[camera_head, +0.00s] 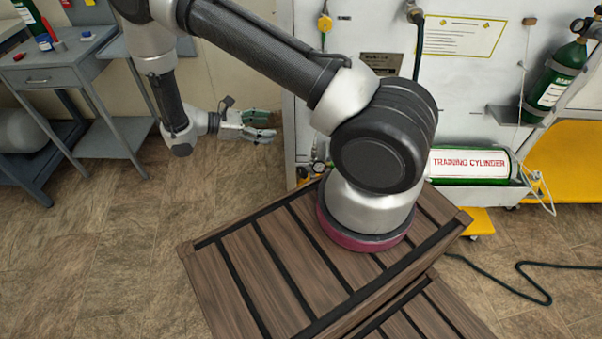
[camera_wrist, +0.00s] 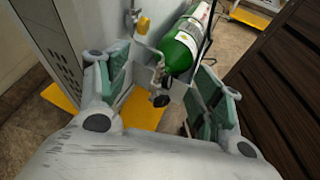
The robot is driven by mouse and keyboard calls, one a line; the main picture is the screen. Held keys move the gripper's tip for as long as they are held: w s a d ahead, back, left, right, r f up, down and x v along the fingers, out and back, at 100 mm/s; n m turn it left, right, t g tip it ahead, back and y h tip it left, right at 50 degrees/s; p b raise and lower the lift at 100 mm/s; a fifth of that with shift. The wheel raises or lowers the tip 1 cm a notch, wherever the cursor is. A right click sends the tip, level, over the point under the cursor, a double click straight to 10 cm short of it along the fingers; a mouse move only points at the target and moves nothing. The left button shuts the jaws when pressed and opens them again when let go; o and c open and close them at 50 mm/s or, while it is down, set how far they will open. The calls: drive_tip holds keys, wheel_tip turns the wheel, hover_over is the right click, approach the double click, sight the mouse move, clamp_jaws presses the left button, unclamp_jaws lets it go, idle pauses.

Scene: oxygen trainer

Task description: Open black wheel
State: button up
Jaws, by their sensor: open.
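In the wrist view a small black wheel (camera_wrist: 160,100) sits at the valve end of a green cylinder (camera_wrist: 185,47), beyond my fingers. My gripper (camera_wrist: 161,68) is open, with one green-padded finger on each side of the valve in the picture. Nothing is between the pads. In the head view my gripper (camera_head: 273,126) is left of the white panel's edge, apart from it. There the green training cylinder (camera_head: 468,166) lies in a tray on the panel, and my arm covers part of its left end. I cannot make out the black wheel clearly in the head view.
A yellow valve (camera_wrist: 142,24) with a pipe is above the cylinder end. The white trainer panel (camera_head: 345,25) carries a label and a dark hose. A grey workbench (camera_head: 60,62) stands at left. A black hose (camera_head: 510,282) lies on the floor at right. Floor at left is clear.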

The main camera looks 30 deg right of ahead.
wheel_tip(320, 180, down, 11)
drive_tip(key=s+n+t+h, duration=0.2)
drive_tip(key=s+n+h, duration=0.1)
drive_tip(key=n, duration=0.1)
drive_tip(key=n+t+h, duration=0.1)
drive_tip(key=n+t, duration=0.3)
drive_tip(key=n, duration=0.1)
approach(300, 173)
drive_tip(key=d, duration=0.7)
drive_tip(key=w+d, duration=0.1)
drive_tip(key=d, duration=0.2)
drive_tip(key=shift+w+d, duration=0.1)
drive_tip(key=c, duration=1)
drive_tip(key=shift+c, duration=0.2)
